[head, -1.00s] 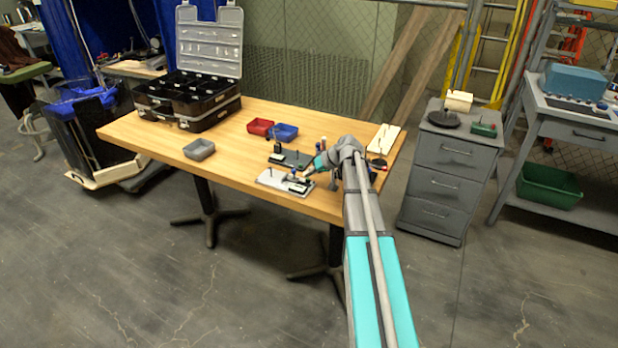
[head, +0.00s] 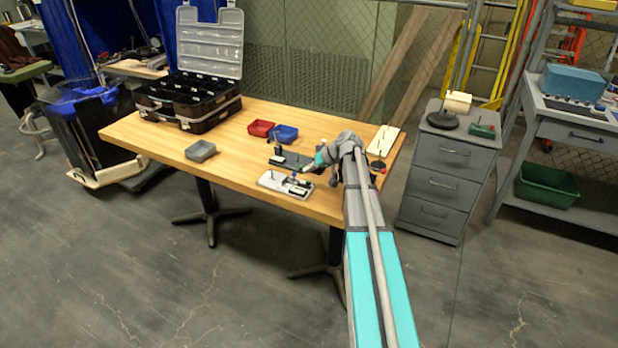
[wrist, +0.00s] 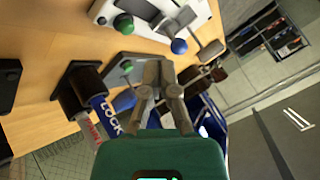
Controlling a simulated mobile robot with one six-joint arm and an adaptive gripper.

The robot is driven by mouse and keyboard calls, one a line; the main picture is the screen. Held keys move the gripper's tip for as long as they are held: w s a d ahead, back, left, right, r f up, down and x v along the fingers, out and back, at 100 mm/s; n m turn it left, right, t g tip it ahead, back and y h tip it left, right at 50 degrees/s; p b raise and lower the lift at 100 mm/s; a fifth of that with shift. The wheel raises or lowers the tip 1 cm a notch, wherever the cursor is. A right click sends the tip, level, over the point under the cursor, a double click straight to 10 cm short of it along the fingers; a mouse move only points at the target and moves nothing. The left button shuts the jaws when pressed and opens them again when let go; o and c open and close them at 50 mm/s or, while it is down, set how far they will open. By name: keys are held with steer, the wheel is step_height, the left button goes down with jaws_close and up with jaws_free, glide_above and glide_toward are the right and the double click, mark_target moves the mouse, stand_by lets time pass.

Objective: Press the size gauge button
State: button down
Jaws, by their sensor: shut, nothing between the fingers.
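A light grey plate fixture (head: 270,183) with a small black and white device (head: 298,190) sits at the table's front edge. In the wrist view it shows as a white fixture (wrist: 103,10) with a green round button (wrist: 123,24) and a blue ball knob (wrist: 179,46). A dark plate fixture (head: 283,158) lies behind it; in the wrist view a second green button (wrist: 126,67) is on a dark base. I cannot tell which one is the size gauge. My gripper (wrist: 157,66) is shut and empty, just right of the second green button; it also shows in the head view (head: 306,169).
Bottles, one labelled LOCK (wrist: 106,113), stand close left of my gripper. The table's left front is clear.

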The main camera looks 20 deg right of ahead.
mark_target(309, 182)
steer(key=shift+r+p, duration=1.55)
steer(key=shift+r, duration=0.3)
steer(key=s+a+f+g+h, duration=0.2)
steer(key=s+a+g+h, duration=0.1)
steer(key=s+a, duration=0.8)
steer(key=s+a+f+g+h, duration=0.3)
steer(key=s+a, duration=0.8)
steer(key=s, duration=0.3)
steer(key=shift+s+a+f+g, duration=0.25)
steer(key=shift+a+f+g, duration=0.05)
steer(key=shift+a+f, duration=0.05)
steer(key=shift+d, duration=0.1)
